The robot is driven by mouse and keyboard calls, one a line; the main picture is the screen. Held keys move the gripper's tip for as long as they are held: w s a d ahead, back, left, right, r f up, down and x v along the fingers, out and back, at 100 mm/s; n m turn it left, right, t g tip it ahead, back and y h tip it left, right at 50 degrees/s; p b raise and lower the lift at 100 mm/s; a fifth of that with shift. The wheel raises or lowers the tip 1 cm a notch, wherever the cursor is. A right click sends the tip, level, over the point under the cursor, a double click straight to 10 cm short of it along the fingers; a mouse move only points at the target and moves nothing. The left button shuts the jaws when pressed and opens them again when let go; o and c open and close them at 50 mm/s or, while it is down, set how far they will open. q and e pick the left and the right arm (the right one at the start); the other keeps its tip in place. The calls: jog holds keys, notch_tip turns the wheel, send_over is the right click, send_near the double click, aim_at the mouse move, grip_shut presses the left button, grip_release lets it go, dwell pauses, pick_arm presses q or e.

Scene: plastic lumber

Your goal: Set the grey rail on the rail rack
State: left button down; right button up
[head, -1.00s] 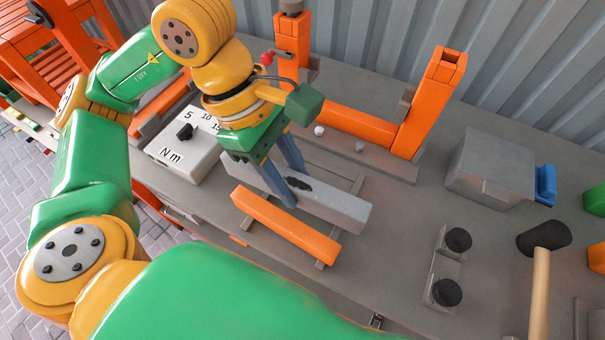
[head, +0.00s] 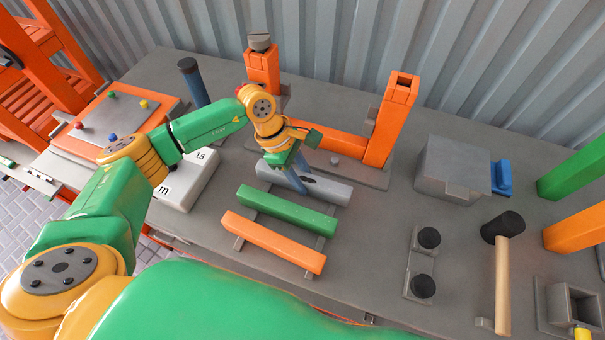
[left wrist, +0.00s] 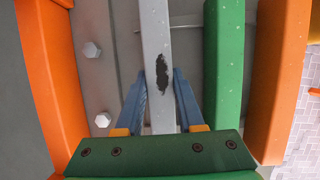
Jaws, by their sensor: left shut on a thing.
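The grey rail (head: 332,192) has a dark patch and lies level behind the green rail, at the back of the rail rack (head: 238,243). My left gripper (head: 298,180) points down and is shut on the grey rail near its middle. In the left wrist view the fingers (left wrist: 165,85) flank the rail (left wrist: 156,30) beside its dark patch. The rail is roughly parallel to the green rail, with a gap between them. I cannot tell whether its underside touches the rack's cross strips. My right gripper is out of view.
A green rail (head: 287,212) and an orange rail (head: 272,243) lie on the rack in front. Behind stands an orange frame (head: 391,120) with two uprights on a grey base. A white torque box (head: 186,185) is at the left, a grey block (head: 450,170) at the right.

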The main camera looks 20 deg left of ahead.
pick_arm(q)
jog(key=shift+f, duration=0.15)
jog(key=c, duration=0.5)
grip_release()
jog(key=shift+r, duration=0.4)
jog(key=b+v, duration=0.3)
jog(key=v, duration=0.7)
jog(key=shift+a+r, duration=0.2)
jog(key=shift+a, duration=0.1)
jog(key=shift+a+r, duration=0.15)
jog(key=shift+r, duration=0.4)
